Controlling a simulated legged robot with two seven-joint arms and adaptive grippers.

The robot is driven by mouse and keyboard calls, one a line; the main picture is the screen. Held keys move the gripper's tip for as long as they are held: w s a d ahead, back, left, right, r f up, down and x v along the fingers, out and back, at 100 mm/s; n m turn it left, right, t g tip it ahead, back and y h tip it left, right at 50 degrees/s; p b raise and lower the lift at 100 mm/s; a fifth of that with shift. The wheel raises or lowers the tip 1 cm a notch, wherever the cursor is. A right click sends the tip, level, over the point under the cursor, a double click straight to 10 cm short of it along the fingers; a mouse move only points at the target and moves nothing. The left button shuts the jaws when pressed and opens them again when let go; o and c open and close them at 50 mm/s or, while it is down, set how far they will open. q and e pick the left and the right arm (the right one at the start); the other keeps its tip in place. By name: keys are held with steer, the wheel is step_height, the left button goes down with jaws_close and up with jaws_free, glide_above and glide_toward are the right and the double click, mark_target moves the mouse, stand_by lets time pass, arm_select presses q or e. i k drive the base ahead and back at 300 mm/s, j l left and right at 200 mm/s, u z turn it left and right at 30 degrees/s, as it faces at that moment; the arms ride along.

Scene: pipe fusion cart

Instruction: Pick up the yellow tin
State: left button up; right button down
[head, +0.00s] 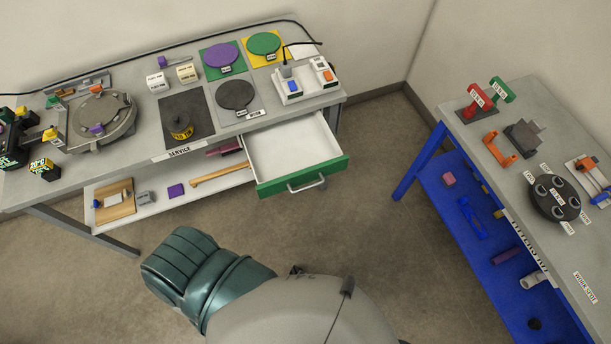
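The yellow tin (181,128) looks like a small short cylinder with a dark top and a yellow band. It stands on a dark grey square mat (187,113) on the grey service table. Nothing touches it. I see neither of my grippers in the head view. Only a large grey and teal part of my own body shows at the bottom middle, well in front of the table.
A drawer (295,155) with a green front stands open, right of the tin. A round grey fixture (98,117) is left of the tin and a white switch box (305,83) right. A second table (525,155) with blue shelf stands at right. Floor between is clear.

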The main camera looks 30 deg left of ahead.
mark_target(185, 134)
steer(key=u, duration=2.05)
